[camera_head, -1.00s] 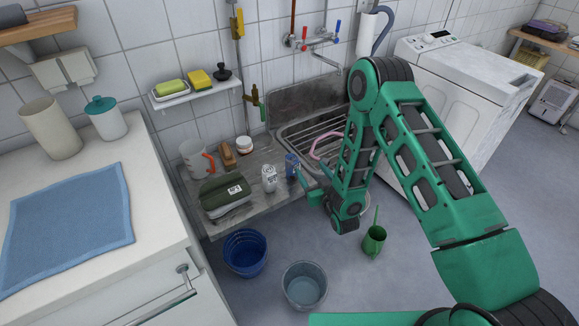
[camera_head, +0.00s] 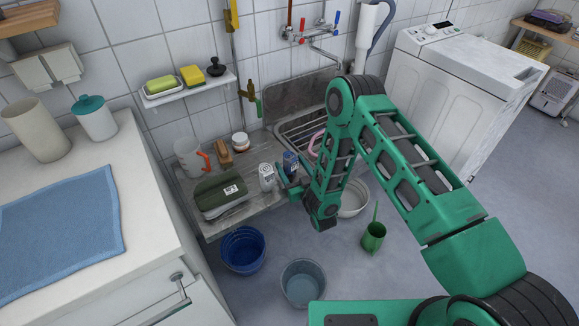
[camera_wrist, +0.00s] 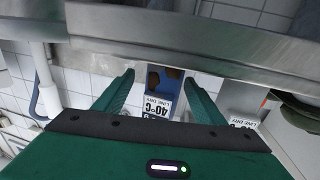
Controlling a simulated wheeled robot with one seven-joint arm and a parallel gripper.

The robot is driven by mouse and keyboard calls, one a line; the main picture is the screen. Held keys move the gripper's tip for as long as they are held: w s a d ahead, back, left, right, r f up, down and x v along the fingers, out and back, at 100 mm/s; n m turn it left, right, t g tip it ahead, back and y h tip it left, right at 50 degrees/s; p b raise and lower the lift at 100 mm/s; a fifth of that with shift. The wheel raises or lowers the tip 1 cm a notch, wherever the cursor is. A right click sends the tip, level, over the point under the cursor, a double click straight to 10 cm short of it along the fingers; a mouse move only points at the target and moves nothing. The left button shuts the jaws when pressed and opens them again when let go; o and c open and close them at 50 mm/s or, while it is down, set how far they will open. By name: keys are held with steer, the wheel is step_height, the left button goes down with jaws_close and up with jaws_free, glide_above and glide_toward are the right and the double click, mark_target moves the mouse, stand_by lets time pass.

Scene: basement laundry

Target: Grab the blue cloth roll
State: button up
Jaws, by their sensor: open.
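The blue cloth roll (camera_head: 289,160) stands upright at the right end of the wooden counter, beside the sink. It is small and partly hidden by my gripper in the head view. In the wrist view, the blue cloth roll (camera_wrist: 153,88) shows a white care label between my fingers. My gripper (camera_wrist: 159,84) is open, with one green finger on each side of the roll. I cannot tell whether the fingers touch it. In the head view, my gripper (camera_head: 288,183) is at the counter's front edge.
A light grey roll (camera_head: 266,177) with a similar label stands just left of the blue one. A dark green bundle (camera_head: 220,196), mug (camera_head: 187,160), brush (camera_head: 225,154) and jar (camera_head: 240,141) share the counter (camera_head: 242,209). The metal sink (camera_head: 293,130) is right. Buckets (camera_head: 243,250) stand below.

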steer(key=shift+a+x, duration=0.25)
steer(key=shift+x, duration=1.95)
steer(key=shift+s+r, duration=0.1)
steer(key=shift+r, duration=0.05)
steer(key=c, duration=1.2)
steer(key=shift+c, duration=0.2)
steer(key=shift+r, duration=0.15)
